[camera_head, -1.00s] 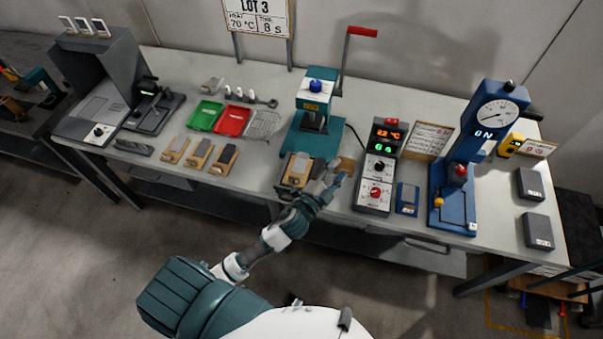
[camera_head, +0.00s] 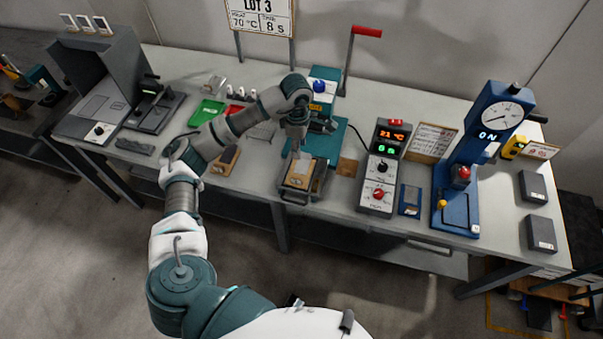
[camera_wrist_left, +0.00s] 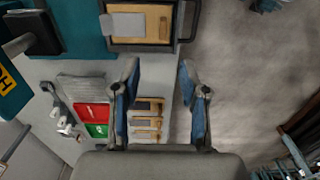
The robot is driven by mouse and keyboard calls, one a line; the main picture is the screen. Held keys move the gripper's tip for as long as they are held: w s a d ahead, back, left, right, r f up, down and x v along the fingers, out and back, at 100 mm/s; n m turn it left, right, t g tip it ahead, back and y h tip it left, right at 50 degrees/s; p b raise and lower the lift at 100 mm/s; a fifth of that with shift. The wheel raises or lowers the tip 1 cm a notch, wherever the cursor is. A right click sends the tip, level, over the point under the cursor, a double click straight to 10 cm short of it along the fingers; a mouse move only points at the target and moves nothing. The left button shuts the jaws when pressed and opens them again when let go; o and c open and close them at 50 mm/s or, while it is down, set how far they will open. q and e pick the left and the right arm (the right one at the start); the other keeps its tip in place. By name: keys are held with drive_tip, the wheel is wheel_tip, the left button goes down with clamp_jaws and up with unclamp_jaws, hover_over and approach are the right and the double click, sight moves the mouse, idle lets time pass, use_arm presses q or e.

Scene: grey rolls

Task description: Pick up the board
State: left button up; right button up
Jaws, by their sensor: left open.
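A wooden board (camera_head: 299,178) with a grey piece on it lies in a dark tray (camera_head: 289,195) in front of the green press. In the left wrist view the board (camera_wrist_left: 165,28) is at the top, with its grey piece at its left and the dark tray (camera_wrist_left: 187,25) around it. My left gripper (camera_head: 297,152) is above the back part of the tray, pointing down. In the wrist view its fingers (camera_wrist_left: 158,76) are spread, with nothing between them. Several similar boards (camera_wrist_left: 148,135) lie in a row on the table. My right gripper is not in view.
The green press (camera_head: 325,130) with a red-handled lever stands behind the tray. A control box (camera_head: 379,185) and a blue gauge stand (camera_head: 478,160) are to the right. Green (camera_wrist_left: 96,130) and red (camera_wrist_left: 92,111) trays are to the left, partly behind my arm in the head view.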

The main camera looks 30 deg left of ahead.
use_arm(q)
drive_tip(key=p, duration=0.1)
hover_over(297, 177)
drive_tip(key=f, duration=1.1)
drive_tip(key=shift+w+a+f, duration=0.1)
drive_tip(key=shift+w, duration=0.1)
drive_tip(key=shift+f, duration=0.6)
drive_tip(key=f, duration=0.3)
drive_tip(key=f+p, duration=0.1)
drive_tip(key=shift+s+f, duration=0.25)
drive_tip(key=shift+s, duration=0.05)
drive_tip(key=shift+a+f, duration=0.1)
drive_tip(key=shift+f, duration=0.2)
drive_tip(key=shift+r, duration=0.1)
clamp_jaws()
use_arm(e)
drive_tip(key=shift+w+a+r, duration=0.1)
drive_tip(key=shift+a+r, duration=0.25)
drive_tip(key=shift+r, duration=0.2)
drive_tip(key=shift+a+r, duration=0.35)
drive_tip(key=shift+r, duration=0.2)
